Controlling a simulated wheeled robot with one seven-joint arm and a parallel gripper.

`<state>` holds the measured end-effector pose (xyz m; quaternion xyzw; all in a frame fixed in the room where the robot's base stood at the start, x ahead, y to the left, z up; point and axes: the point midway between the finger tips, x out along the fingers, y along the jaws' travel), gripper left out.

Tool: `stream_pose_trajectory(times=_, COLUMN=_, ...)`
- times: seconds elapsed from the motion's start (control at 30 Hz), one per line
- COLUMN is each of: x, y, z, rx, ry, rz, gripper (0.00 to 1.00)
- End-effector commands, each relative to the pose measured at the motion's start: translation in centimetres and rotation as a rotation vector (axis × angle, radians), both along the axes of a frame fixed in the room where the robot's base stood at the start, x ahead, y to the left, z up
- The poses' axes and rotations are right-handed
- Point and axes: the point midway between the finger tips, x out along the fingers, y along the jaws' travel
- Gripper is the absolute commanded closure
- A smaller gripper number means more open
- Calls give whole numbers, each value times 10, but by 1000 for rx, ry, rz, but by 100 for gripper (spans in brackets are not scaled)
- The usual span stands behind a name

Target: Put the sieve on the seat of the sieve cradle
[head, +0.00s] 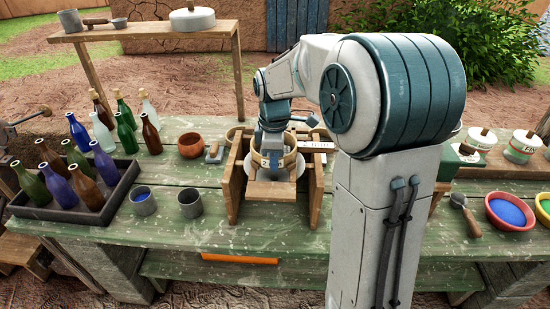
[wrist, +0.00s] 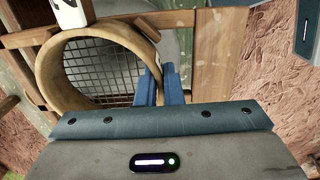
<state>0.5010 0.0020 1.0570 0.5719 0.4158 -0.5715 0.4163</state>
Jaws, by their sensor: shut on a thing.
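The sieve (wrist: 66,38), a round wooden hoop with dark wire mesh, shows large in the wrist view, tilted to the camera. The blue fingers of my gripper (wrist: 160,78) are shut on its rim at the right. In the head view the sieve's pale hoop (head: 290,160) shows between the side boards of the wooden sieve cradle (head: 232,180), under my wrist. My arm and wrist hide part of both. The cradle's boards also show around the hoop in the wrist view (wrist: 215,55). I cannot tell whether the sieve touches the seat.
A crate (head: 75,215) of bottles and two grey cups (head: 189,204) stand left on the green table (head: 170,240). Tins (head: 523,147) and pigment bowls (head: 508,211) stand right.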

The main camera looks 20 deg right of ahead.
Motion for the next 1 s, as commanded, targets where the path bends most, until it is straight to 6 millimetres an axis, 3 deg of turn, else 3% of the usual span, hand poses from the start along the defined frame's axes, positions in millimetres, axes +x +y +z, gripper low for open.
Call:
stream_pose_trajectory(times=0.17, x=0, y=0, z=-4, rx=0, ry=0, rz=0, gripper=100)
stream_pose_trajectory(times=0.2, x=0, y=0, z=-3, rx=0, ry=0, rz=0, gripper=85)
stream_pose_trajectory(times=0.27, x=0, y=0, z=-3, rx=0, ry=0, rz=0, gripper=71)
stream_pose_trajectory(times=0.63, x=0, y=0, z=4, rx=0, ry=-2, rz=0, gripper=71)
stream_pose_trajectory(times=0.77, x=1, y=0, z=23, rx=0, ry=-6, rz=-1, gripper=71)
stream_pose_trajectory(times=1.0, x=1, y=0, z=75, rx=-1, ry=-5, rz=-1, gripper=71)
